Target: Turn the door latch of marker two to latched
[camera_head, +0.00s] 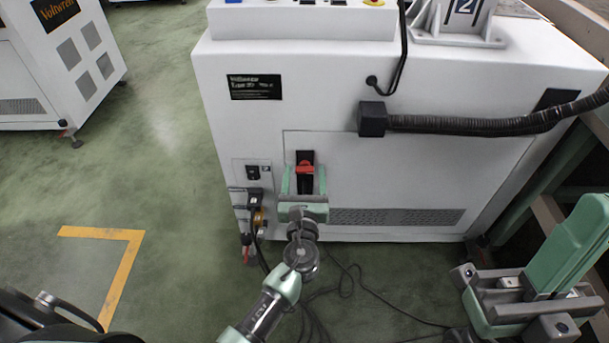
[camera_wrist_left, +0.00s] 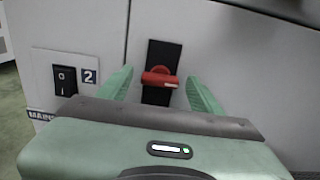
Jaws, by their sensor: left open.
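The door latch (camera_head: 305,168) is a red handle on an upright black plate, on the white machine's front panel. In the left wrist view the red handle (camera_wrist_left: 160,77) lies roughly crosswise on its plate. The marker with a 2 (camera_wrist_left: 89,76) is beside a black rocker switch, left of the latch. My left gripper (camera_head: 304,184) is in front of the panel, just below the red handle in the head view. It is open and empty, with its green fingers to the left and right of the latch plate; contact cannot be made out.
The white machine (camera_head: 420,85) carries a black ribbed hose (camera_head: 470,124) right of the latch. Cables (camera_head: 350,285) lie on the floor below. A green and grey mechanism (camera_head: 530,290) is at the lower right. Open green floor (camera_head: 150,180) lies to the left.

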